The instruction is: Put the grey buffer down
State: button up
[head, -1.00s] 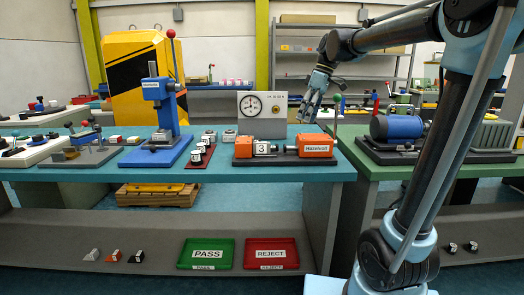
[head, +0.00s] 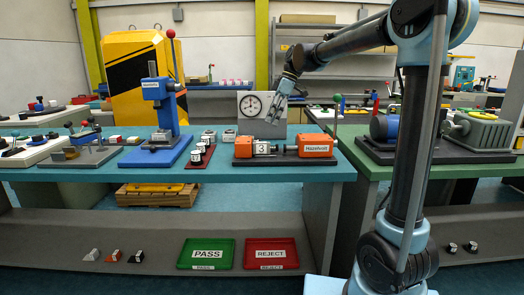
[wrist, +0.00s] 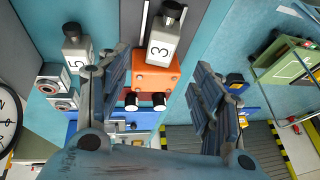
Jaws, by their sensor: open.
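My gripper (head: 276,116) is open and empty in the head view, above the orange fixture (head: 317,146) on the blue bench. In the wrist view, my gripper (wrist: 160,82) has its two fingers spread, with an orange block (wrist: 155,78) showing beyond them. A pale grey piece marked 3 (wrist: 157,44) with a dark knob is at that block. In the head view, a small grey block (head: 92,255) lies on the lower shelf; I cannot tell whether it is the grey buffer. I see nothing held between the fingers.
The PASS tray (head: 206,254) and REJECT tray (head: 271,254) lie on the lower shelf. Bare bench (head: 100,174) shows along the front.

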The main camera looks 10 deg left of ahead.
jog(key=x, duration=1)
jog(key=shift+s, duration=0.15)
grip_shut()
jog(key=shift+r, duration=0.15)
notch_tip(320, 180, up, 10)
dwell(0.5)
